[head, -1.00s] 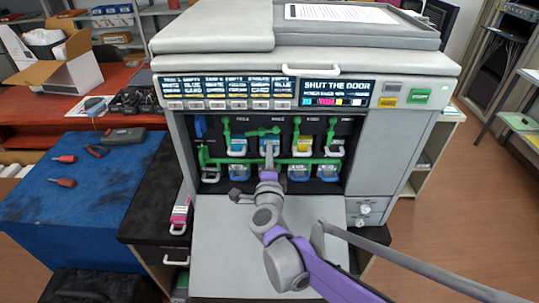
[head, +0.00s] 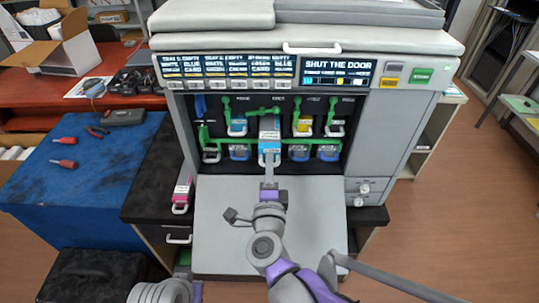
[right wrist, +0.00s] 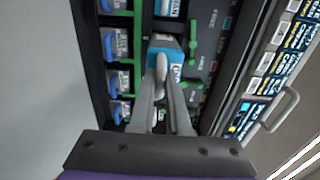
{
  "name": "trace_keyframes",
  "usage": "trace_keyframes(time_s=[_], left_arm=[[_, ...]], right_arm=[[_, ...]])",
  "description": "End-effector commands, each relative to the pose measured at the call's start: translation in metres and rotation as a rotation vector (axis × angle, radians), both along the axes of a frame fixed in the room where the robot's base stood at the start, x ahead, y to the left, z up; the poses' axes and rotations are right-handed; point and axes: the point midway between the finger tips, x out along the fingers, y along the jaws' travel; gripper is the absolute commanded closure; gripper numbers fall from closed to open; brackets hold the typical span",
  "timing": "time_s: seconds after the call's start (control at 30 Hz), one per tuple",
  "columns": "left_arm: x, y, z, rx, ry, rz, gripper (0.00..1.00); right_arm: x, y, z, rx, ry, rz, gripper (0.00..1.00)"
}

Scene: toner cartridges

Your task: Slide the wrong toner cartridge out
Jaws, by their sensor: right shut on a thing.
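The printer's open bay (head: 345,110) shows two rows of cartridges with green levers and bars. One cyan-fronted cartridge (head: 270,135) in the upper row sticks out toward me, its grey top showing, its rear still inside the bay. My right gripper (head: 269,170) is shut on its white handle. In the right wrist view, my gripper's fingers (right wrist: 162,88) close around the handle below the cyan label (right wrist: 165,58).
The lowered grey door (head: 220,225) lies below the bay, under my right arm. A pink-labelled cartridge (head: 182,190) stands on the black cabinet (head: 150,185) at left. A blue-covered table (head: 90,185) with screwdrivers is further left. Screens and a white handle (head: 311,47) are above the bay.

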Motion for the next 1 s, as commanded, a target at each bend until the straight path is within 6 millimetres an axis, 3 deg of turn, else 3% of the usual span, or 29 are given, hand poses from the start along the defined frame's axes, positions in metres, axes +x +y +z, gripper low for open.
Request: trace_keyframes(time_s=[0.6,0.87,0.9,1.0], left_arm=[[0.001,0.000,0.011,0.000,-0.004,0.000,1.00],[0.002,0.000,0.013,0.000,-0.004,0.000,1.00],[0.002,0.000,0.013,0.000,-0.004,0.000,1.00],[0.002,0.000,0.013,0.000,-0.004,0.000,1.00]], right_arm=[[-0.070,0.001,0.001,0.000,-0.001,0.003,1.00],[-0.087,0.000,0.000,0.000,0.000,0.001,1.00],[-0.086,0.000,0.000,0.000,0.000,0.000,0.78],[-0.086,0.000,0.000,0.000,0.000,0.000,0.60]])
